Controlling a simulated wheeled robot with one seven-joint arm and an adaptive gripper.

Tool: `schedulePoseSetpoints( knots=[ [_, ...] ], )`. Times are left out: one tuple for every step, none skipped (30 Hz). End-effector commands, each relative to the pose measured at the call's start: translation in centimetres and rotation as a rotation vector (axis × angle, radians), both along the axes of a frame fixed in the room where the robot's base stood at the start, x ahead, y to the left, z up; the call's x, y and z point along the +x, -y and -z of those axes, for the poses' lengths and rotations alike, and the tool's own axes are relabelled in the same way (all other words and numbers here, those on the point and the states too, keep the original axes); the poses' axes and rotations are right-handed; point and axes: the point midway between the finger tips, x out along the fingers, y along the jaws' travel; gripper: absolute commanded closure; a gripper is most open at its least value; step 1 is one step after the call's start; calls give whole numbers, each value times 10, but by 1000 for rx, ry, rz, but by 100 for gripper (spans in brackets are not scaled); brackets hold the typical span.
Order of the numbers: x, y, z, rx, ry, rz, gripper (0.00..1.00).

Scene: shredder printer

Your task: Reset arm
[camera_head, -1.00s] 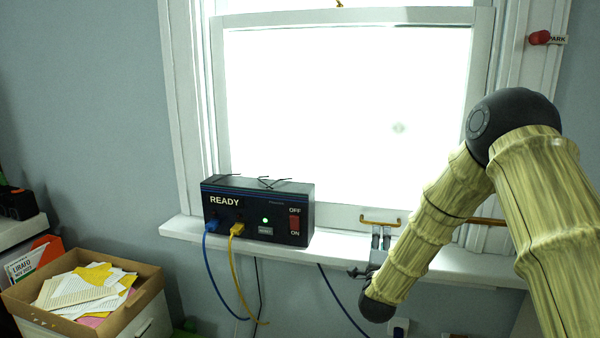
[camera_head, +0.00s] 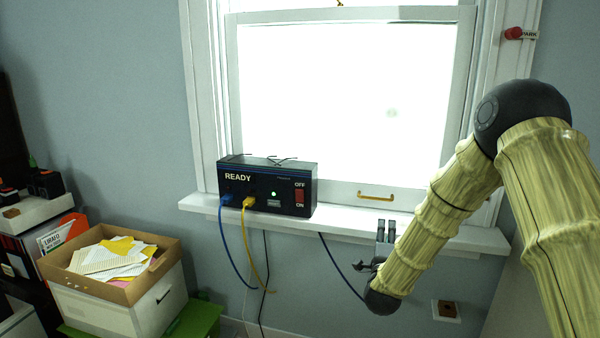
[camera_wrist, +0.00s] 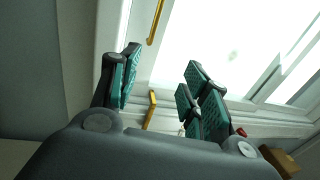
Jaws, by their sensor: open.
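My arm comes in from the right in the head view and bends down to a dark wrist joint in front of the wall below the window sill. My gripper (camera_head: 386,230) points up beside the sill's front edge, partly hidden behind the arm. In the wrist view my gripper (camera_wrist: 157,90) shows its dark fingers with green pads spread apart, and nothing is between them. The window and a yellow handle (camera_wrist: 151,108) show beyond the fingers.
A black box (camera_head: 268,187) reading READY, with a green light and a red switch, stands on the white sill (camera_head: 350,222). Blue and yellow cables hang from it. A paper-filled box (camera_head: 115,290) stands at lower left. A wall socket (camera_head: 446,310) is low on the right.

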Motion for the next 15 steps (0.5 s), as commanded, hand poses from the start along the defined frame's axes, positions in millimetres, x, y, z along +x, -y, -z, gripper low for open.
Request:
schedulePoseSetpoints(
  knots=[
    [-3,-1,8,-14,-25,-4,54],
    [-4,-3,12,-24,-39,-7,54],
    [-6,-5,19,-35,-59,-12,54],
    [-8,-6,24,-44,-73,-16,54],
    [-10,-7,29,-55,-90,-19,54],
    [-13,-8,37,-70,-114,-24,54],
    [-16,-9,42,-82,-132,-28,54],
    [-18,-10,48,-94,-150,-32,54],
    [-21,-11,55,-109,-172,-36,54],
    [-25,-11,62,-124,-194,-42,54],
    [-29,-12,70,-137,-217,-47,54],
    [-33,-13,79,-158,-247,-54,54],
    [-37,-14,86,-171,-268,-59,54],
    [-42,-14,94,-189,-295,-66,54],
    [-49,-15,106,-213,-332,-77,54]
  ],
)
